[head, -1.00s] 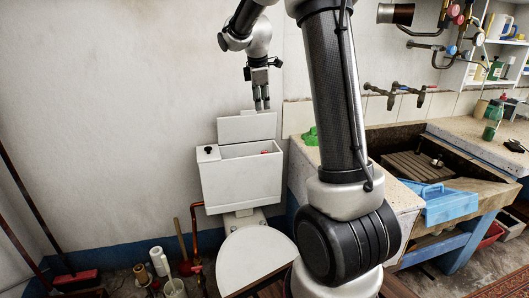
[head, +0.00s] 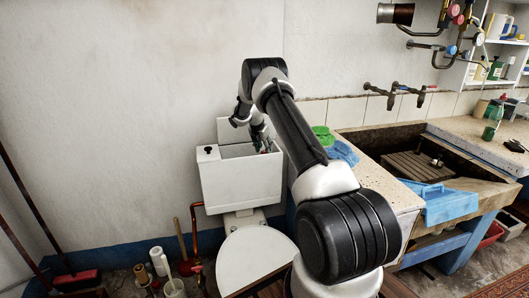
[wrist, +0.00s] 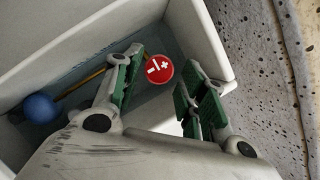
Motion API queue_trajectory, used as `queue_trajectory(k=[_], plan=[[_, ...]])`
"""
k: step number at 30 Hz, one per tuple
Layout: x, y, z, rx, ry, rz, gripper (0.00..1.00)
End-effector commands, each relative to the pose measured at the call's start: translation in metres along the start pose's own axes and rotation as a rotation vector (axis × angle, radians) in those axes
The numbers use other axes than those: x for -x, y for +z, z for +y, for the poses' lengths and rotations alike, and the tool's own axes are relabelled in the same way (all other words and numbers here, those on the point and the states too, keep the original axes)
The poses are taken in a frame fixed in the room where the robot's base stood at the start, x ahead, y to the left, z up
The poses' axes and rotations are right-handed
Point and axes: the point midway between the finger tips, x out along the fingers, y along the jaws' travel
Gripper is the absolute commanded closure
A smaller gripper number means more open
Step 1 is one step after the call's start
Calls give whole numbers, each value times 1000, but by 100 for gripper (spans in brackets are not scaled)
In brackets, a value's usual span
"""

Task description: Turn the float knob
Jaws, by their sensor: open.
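The float knob (wrist: 159,69) is a red disc with white minus and plus marks, inside the open white cistern (head: 240,180). My gripper (wrist: 157,88) is open, and its green-padded fingers point down into the cistern with the knob seen between and just beyond their tips. Whether a finger touches the knob I cannot tell. A blue float ball (wrist: 41,108) on a yellow rod lies to the left in the wrist view. In the head view my gripper (head: 266,148) is at the cistern's right end and mostly hides the knob.
The cistern lid (head: 228,132) stands upright behind the cistern. The cistern walls close in around the fingers. A speckled counter (head: 372,178) with a green object (head: 322,134) and blue cloth (head: 343,152) is close on the right. The toilet seat lid (head: 255,258) is below.

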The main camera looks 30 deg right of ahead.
Motion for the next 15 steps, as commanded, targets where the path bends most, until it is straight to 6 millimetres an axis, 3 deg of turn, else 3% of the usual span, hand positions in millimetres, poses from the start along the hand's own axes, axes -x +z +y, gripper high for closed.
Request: queue_trajectory(k=[6, 15], plan=[[-25, 0, 0, -1, 0, 0, 58], [-28, 0, 0, -1, 1, 0, 58]])
